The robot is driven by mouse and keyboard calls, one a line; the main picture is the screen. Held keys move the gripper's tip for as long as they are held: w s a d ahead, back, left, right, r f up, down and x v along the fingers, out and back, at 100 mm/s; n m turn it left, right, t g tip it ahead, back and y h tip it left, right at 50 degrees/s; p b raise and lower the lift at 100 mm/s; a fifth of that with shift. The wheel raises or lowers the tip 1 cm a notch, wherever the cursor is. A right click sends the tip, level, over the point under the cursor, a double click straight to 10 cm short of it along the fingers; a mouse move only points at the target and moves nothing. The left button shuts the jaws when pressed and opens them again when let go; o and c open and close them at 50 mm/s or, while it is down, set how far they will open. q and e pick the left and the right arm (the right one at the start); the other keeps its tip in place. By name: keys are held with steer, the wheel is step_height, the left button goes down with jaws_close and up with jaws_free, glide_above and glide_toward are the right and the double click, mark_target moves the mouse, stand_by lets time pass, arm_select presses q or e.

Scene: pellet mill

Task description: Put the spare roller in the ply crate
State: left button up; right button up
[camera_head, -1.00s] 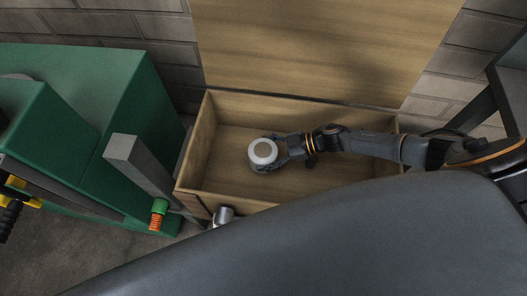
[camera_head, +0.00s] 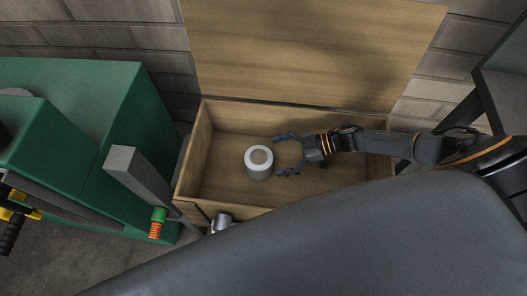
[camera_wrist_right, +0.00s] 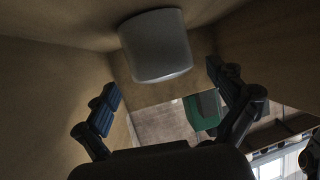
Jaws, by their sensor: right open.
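The spare roller (camera_head: 258,163) is a short pale grey cylinder with a white rim and a brown centre on its top face. It is inside the open ply crate (camera_head: 190,150), left of the crate's middle, apart from the walls. My right gripper (camera_head: 284,155) is open just right of the roller, its fingers spread and pointing at it without visible contact. In the right wrist view the roller (camera_wrist_right: 156,46) shows beyond the two spread fingertips (camera_wrist_right: 162,82). Whether the roller rests on the crate floor is hard to tell. My left gripper is out of view.
The crate's raised lid (camera_head: 310,50) leans against the block wall. A green machine (camera_head: 100,110) stands at the left, with a grey post (camera_head: 140,178) and an orange-and-green piece (camera_head: 157,222) beside the crate. A metal cylinder (camera_head: 221,222) sits at the crate's front. A large dark surface fills the foreground.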

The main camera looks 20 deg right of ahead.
steer(key=p+v, duration=0.1)
steer(key=v, duration=0.5)
steer(key=shift+a+r, duration=0.1)
stand_by(0.3)
